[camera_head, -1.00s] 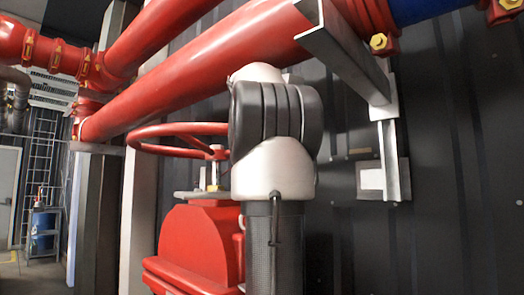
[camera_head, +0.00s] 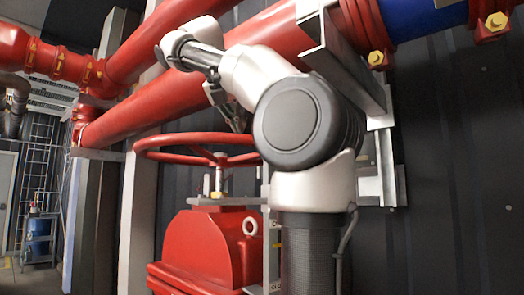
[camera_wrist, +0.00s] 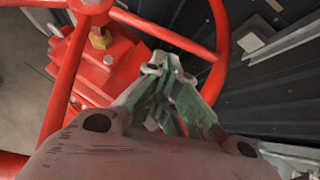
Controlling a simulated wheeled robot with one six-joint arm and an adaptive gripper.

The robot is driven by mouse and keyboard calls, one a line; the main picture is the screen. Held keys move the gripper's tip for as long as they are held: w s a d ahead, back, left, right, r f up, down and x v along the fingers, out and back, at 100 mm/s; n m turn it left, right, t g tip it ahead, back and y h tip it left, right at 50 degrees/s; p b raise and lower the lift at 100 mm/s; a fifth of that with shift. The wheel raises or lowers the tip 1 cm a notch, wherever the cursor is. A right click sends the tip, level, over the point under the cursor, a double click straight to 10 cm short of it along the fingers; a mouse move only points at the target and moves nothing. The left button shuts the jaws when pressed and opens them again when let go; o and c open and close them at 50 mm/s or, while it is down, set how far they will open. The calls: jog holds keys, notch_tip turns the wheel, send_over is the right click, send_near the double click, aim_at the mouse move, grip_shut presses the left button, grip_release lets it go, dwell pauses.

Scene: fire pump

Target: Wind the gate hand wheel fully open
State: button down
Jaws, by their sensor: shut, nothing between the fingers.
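The red hand wheel (camera_head: 175,140) lies flat on an upright stem above the red gate valve body (camera_head: 205,245). In the wrist view the wheel's rim (camera_wrist: 222,40) curves past my gripper on the right, and its hub and yellow nut (camera_wrist: 101,38) are at the upper left. My gripper (camera_wrist: 163,62) is shut and empty. In the head view my gripper (camera_head: 237,122) hangs just above the wheel's far right side, partly hidden by my arm.
Thick red pipes (camera_head: 175,100) run diagonally just above the wheel. A grey steel bracket (camera_head: 340,60) juts out on the right. A dark ribbed wall (camera_head: 450,180) stands behind. Open floor and a blue drum (camera_head: 40,232) are far left.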

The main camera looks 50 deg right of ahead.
jog(key=d+f+m+g, duration=0.1)
jog(key=d+f+m, duration=0.1)
jog(key=d+f, duration=0.4)
jog(key=shift+d+f, duration=0.4)
jog(key=shift+d, duration=0.4)
jog(key=shift+d, duration=0.1)
